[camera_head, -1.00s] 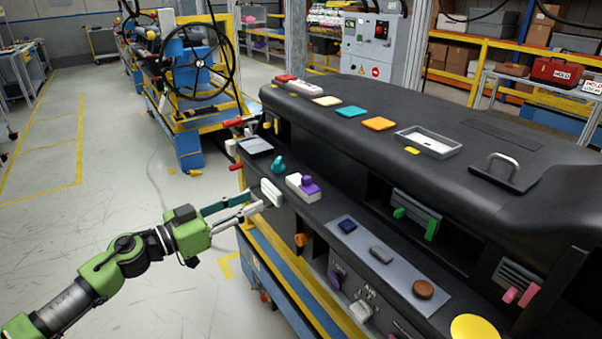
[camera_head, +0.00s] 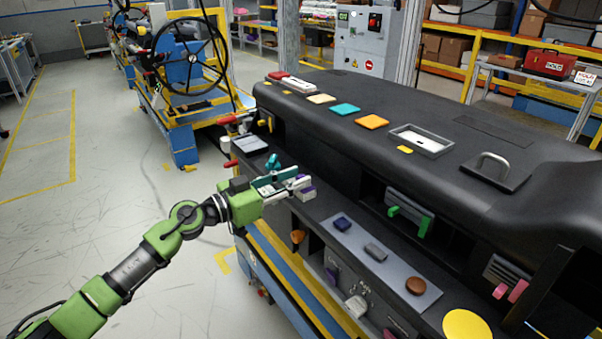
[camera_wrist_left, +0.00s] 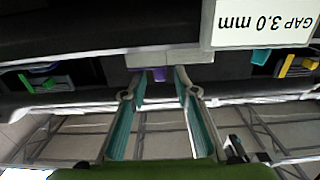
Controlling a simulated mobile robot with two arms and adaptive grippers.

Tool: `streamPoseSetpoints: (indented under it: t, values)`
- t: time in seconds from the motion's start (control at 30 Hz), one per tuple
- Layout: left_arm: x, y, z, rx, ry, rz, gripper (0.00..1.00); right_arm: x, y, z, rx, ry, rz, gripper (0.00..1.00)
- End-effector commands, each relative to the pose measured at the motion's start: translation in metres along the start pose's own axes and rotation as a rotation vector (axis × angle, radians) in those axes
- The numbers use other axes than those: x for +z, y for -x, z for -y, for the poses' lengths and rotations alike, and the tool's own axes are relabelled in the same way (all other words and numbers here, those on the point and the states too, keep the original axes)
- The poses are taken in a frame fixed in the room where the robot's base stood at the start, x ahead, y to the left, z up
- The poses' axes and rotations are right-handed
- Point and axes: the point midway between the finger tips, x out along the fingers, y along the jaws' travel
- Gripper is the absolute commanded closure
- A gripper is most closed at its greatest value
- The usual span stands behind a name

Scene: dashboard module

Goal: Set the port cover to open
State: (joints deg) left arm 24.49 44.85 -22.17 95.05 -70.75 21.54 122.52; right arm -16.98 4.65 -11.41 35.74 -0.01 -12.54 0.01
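No piece is marked as the port cover, so I cannot tell for sure which one it is. A pale block with a purple knob (camera_head: 307,194) sits on the dashboard ledge, mostly hidden behind my left gripper (camera_head: 297,184). In the left wrist view, my left gripper (camera_wrist_left: 156,84) has its teal fingers apart. The purple knob (camera_wrist_left: 159,74) shows between and just beyond the fingertips, under a pale block (camera_wrist_left: 170,60). I cannot tell whether the fingers touch it. My right gripper is not in view.
A grey plate with several buttons (camera_head: 376,252) and a green handle (camera_head: 424,226) lie right. Floor at left is clear.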

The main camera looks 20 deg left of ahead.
Motion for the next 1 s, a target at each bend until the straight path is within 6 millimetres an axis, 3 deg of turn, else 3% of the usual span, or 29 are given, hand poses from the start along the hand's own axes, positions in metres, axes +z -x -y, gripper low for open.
streamPoseSetpoints:
  t: [0.2,0.5,0.53,0.63,0.87,1.0]
  values:
    - [0.0,-0.02,0.0,0.0,0.0,0.0,0.72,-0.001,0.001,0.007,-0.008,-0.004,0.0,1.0]
    - [0.001,-0.023,0.0,0.0,0.0,0.001,0.72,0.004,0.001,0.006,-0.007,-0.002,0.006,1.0]
    - [0.001,-0.023,0.0,0.0,0.0,0.001,0.75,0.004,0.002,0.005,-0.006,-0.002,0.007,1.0]
    - [0.001,-0.022,0.0,0.0,0.0,0.001,1.0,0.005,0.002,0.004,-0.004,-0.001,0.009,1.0]
    - [0.002,-0.022,0.004,-0.001,0.0,0.002,1.0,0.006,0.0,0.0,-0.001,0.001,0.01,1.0]
    - [0.004,-0.023,0.025,-0.006,0.0,0.005,1.0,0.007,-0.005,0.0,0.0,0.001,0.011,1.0]
